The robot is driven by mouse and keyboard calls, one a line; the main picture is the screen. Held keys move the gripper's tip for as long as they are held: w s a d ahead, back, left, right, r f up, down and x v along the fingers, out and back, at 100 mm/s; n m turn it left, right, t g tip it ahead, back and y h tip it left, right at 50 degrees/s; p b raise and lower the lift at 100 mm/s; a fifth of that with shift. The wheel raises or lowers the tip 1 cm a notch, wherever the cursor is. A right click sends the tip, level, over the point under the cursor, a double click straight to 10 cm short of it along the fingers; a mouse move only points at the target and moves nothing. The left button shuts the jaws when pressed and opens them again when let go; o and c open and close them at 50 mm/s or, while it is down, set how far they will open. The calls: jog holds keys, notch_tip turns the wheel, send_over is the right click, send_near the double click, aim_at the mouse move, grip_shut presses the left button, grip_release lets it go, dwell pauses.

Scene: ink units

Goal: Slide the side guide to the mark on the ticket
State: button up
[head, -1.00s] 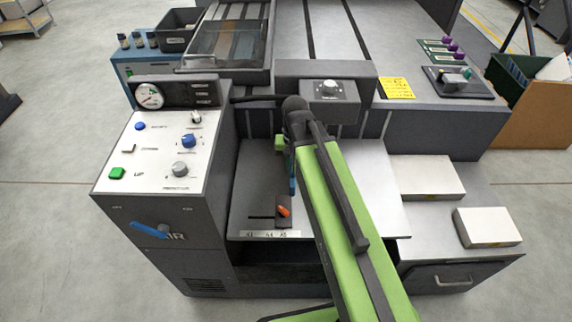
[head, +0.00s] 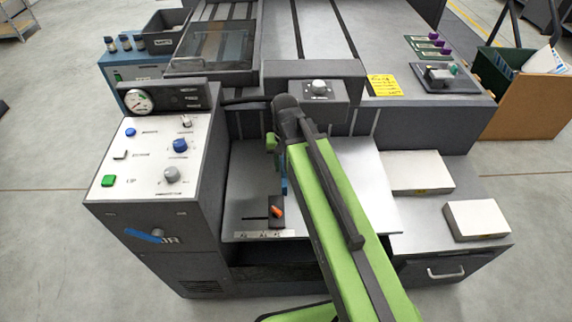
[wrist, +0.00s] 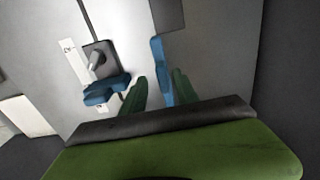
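The side guide (head: 277,217) is a dark block with an orange lever, on the metal feed board at the right end of a dark slot. A label strip (head: 264,235) with small size marks lies just in front of it. The ticket (head: 384,85) is a yellow note on the machine top; its writing is too small to read. My gripper (head: 281,172) is above the board, behind the guide and partly hidden by my arm. In the wrist view its blue-tipped fingers (wrist: 135,82) stand apart with nothing between them. The guide (wrist: 101,58) is beside the left fingertip; contact cannot be told.
A control panel (head: 147,157) with knobs and buttons stands left of the board. A grey box with a knob (head: 319,98) overhangs the board's back. Two white paper stacks (head: 416,172) lie on the right. The board left of the guide is clear.

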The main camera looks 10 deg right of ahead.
notch_tip(320, 180, up, 16)
jog(key=p, duration=1.5)
jog(key=shift+d, duration=0.2)
jog(key=shift+n, duration=0.9)
jog(key=s+d, duration=0.1)
jog(key=s, duration=0.1)
jog(key=s+d, duration=0.2)
dwell(0.5)
